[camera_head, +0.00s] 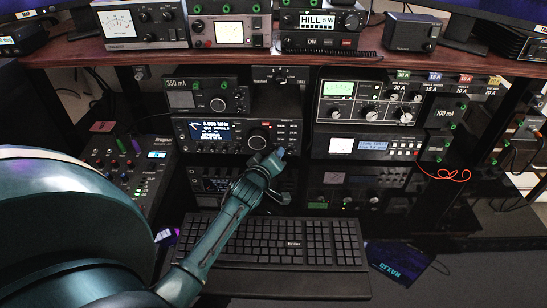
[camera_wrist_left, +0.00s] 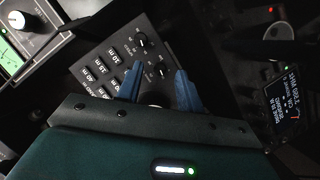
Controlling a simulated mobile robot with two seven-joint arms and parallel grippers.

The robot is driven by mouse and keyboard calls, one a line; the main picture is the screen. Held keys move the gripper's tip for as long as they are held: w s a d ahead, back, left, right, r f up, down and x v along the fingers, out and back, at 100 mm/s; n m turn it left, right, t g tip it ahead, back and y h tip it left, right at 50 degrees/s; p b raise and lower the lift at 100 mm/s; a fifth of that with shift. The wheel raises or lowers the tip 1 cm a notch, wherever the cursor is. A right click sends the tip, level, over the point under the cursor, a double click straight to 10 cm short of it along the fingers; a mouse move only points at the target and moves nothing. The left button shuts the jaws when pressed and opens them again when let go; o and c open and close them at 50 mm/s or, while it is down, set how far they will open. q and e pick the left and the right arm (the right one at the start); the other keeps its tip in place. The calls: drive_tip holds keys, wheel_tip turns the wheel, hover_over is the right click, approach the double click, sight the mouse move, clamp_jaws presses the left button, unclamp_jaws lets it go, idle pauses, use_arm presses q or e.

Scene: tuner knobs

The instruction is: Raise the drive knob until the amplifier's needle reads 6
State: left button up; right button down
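My left gripper (camera_head: 272,160) is at the right lower front of a black transceiver (camera_head: 240,135) with a lit screen and a large round dial. In the left wrist view its two blue fingers (camera_wrist_left: 160,92) are apart. A round knob (camera_wrist_left: 153,98) shows partly between them; contact is not clear. A unit with a green-lit needle meter (camera_head: 341,88) and a row of knobs stands to the right. Below it is a unit with a white meter (camera_head: 341,146) and a blue display. Labels are too small to tell which knob is drive, and no needle reading is legible.
A black keyboard (camera_head: 290,241) lies below the gripper. A mixer panel (camera_head: 125,165) is at left, a wooden shelf (camera_head: 215,56) with more meters above. A red cable (camera_head: 450,176) hangs at right. Small knobs (camera_wrist_left: 142,41) and labelled buttons crowd the panel near my fingers.

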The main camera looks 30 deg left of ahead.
use_arm(q)
drive_tip(key=shift+w+a+f, duration=0.15)
drive_tip(key=shift+w, duration=0.3)
clamp_jaws()
